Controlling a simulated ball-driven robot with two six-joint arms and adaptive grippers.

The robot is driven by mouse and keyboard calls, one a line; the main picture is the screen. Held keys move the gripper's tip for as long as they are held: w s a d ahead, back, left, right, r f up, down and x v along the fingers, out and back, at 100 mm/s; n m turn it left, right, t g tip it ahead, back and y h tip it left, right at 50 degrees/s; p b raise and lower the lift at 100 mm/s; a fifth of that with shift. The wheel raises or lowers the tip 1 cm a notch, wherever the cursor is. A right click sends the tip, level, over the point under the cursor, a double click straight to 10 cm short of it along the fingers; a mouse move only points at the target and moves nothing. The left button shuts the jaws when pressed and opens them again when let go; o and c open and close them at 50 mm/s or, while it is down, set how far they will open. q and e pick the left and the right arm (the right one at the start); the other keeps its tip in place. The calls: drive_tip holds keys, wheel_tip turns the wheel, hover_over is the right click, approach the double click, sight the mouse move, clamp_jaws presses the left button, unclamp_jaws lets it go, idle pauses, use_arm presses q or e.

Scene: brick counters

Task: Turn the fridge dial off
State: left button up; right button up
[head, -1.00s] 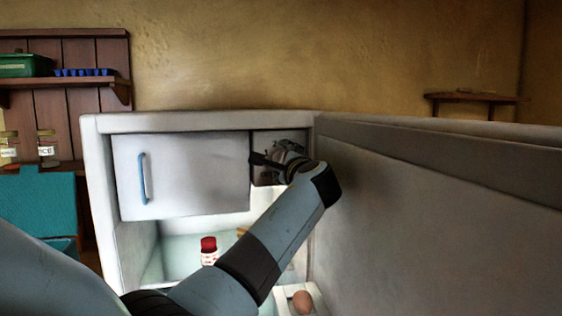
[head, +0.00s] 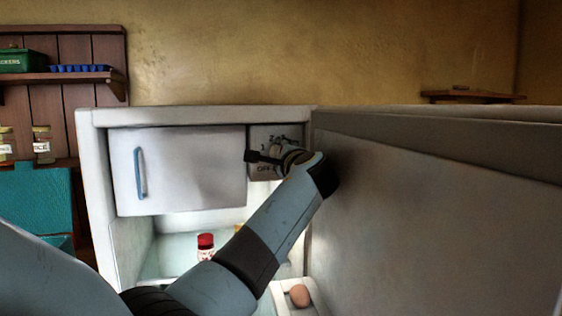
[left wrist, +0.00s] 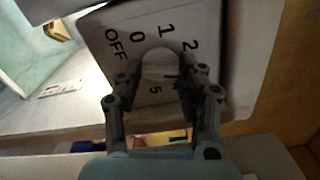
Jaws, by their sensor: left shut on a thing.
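The fridge (head: 95,190) stands open, with its dial panel (head: 257,137) at the upper right, beside the freezer compartment. In the left wrist view, the round pale dial (left wrist: 160,62) sits on the panel, with OFF, 0, 1, 2 and 5 printed around it. My left gripper (left wrist: 156,74) is shut on the dial, one finger on each side. In the head view, the gripper partly covers the dial and panel. A small dark reddish mark shows near the dial's lower edge; I cannot tell its exact setting. My right gripper is not in view.
The open fridge door (head: 430,200) fills the right side, close to my left arm. The freezer door (head: 190,170) with a blue handle is closed. Wall shelves are at left.

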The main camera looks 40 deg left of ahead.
use_arm(q)
drive_tip(key=shift+f+n+b, duration=0.2)
drive_tip(key=shift+n+b, duration=5.8)
drive_tip(key=shift+n, duration=0.4)
drive_tip(key=shift+f+n+b, duration=0.15)
drive_tip(key=shift+n+b, duration=5.8)
drive_tip(key=shift+n, duration=0.45)
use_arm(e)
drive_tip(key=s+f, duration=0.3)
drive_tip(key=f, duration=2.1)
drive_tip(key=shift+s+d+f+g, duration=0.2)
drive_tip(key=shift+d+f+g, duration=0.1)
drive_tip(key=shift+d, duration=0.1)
use_arm(q)
drive_tip(key=o, duration=1.1)
drive_tip(key=shift+r, duration=0.15)
drive_tip(key=shift+o, duration=0.3)
drive_tip(key=shift+r, duration=0.1)
